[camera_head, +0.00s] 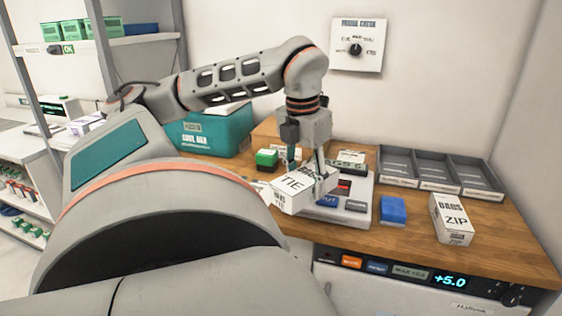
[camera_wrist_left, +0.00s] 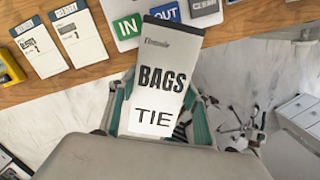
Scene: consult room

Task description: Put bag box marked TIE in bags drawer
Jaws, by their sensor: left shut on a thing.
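The white bag box marked TIE (camera_head: 289,186) is held in my left gripper (camera_head: 318,176), above the front part of the wooden counter. In the left wrist view the box (camera_wrist_left: 163,72) shows its face with BAGS and TIE, between the teal fingers of my left gripper (camera_wrist_left: 157,112). Its far end overlaps the counter edge in that view. A white unit with drawer fronts (camera_wrist_left: 301,112) stands at the right of the wrist view. I cannot tell which drawer is the bags drawer. My right gripper is not in view.
A BAGS ZIP box (camera_head: 453,219) stands at the counter's front right. A blue block (camera_head: 393,210) and a grey panel with IN and OUT pads (camera_head: 360,190) lie nearby. Grey trays (camera_head: 438,170) sit behind, and a teal bin (camera_head: 215,133) stands at the left.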

